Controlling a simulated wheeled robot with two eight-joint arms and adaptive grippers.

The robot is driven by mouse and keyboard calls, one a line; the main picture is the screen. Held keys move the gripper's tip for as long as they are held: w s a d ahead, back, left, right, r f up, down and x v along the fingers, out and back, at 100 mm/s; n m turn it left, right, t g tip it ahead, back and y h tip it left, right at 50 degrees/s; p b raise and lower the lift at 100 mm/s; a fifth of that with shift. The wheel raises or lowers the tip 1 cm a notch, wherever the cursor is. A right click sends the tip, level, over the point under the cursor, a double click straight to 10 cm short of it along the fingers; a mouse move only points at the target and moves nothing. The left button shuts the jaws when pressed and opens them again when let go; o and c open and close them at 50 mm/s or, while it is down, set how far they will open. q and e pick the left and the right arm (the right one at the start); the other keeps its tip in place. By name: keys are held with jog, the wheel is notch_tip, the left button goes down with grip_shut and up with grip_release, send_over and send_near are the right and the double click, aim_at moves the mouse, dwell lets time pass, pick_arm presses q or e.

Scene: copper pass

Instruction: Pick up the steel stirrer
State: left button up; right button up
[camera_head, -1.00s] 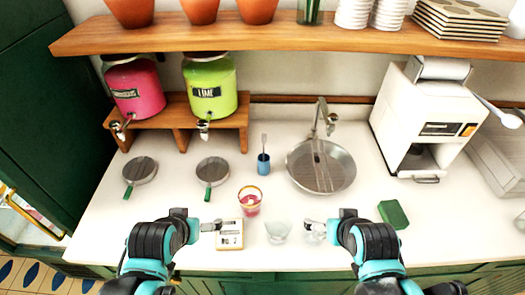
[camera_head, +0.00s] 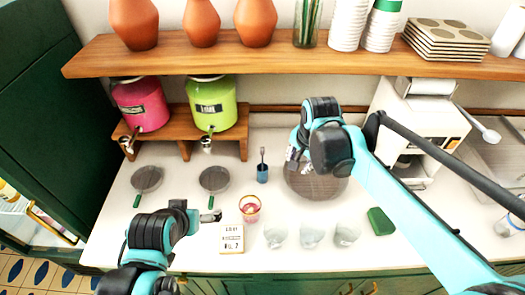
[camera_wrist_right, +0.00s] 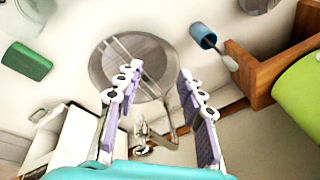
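A thin steel utensil (camera_head: 262,154), which looks like the stirrer, stands in a small blue cup (camera_head: 262,174) left of the round sink. In the right wrist view the cup (camera_wrist_right: 202,36) shows at upper right, with the utensil's paler, wider end (camera_wrist_right: 229,62) sticking out. My right gripper (camera_head: 295,160) is over the sink's left part, to the right of the cup.
The round sink (camera_head: 318,190) and its tap (camera_wrist_right: 160,140) lie below my right gripper. A red glass (camera_head: 250,208), several clear glasses (camera_head: 311,236) and a green sponge (camera_head: 380,221) stand in front. Two drink dispensers (camera_head: 210,104) sit on a wooden stand under the shelf (camera_head: 280,60).

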jog(key=w+a+m+g+p, duration=0.2)
jog(key=w+a+m+p, duration=0.25)
jog(key=w, duration=0.35)
jog(key=m+g+p, duration=0.1)
jog(key=m+p, duration=0.1)
jog(key=m, duration=0.1)
send_over(262, 155)
jog(key=w+d, duration=0.1)
jog(key=w, duration=0.1)
notch_tip(262, 155, down, 3)
jog(key=shift+h, duration=0.3)
jog(key=f, duration=0.4)
jog(key=s+a+f, duration=0.1)
jog(key=f, duration=0.2)
jog(key=shift+s, duration=0.1)
jog(key=shift+f, duration=0.25)
grip_shut()
